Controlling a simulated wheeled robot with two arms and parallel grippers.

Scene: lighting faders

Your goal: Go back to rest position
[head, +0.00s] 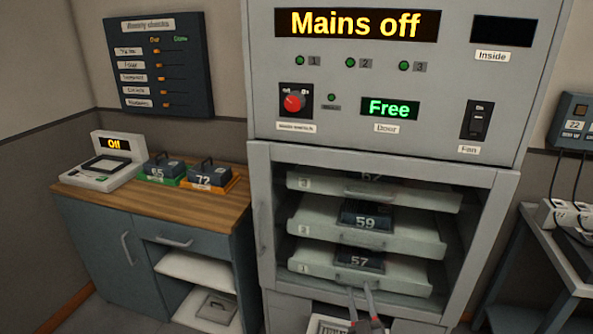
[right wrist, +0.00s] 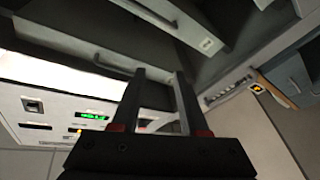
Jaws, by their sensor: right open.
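My right gripper (head: 360,290) is at the bottom of the head view, in front of the lowest tray (head: 410,275) of the open grey cabinet (head: 260,200). Its two fingers are apart with nothing visible between them. The right wrist view shows the same open fingers (right wrist: 160,74), with tray fronts and a handle (right wrist: 112,66) beyond them. In the head view I cannot tell whether the fingertips touch the lowest tray's handle. My left gripper is in neither view.
Dark blocks 59 (head: 366,217) and 57 (head: 359,260) sit on trays. The display (head: 357,24) reads "Mains off"; the door display (head: 390,109) reads "Free". A wood-topped counter (head: 220,208) stands left, a grey side table (head: 545,240) right.

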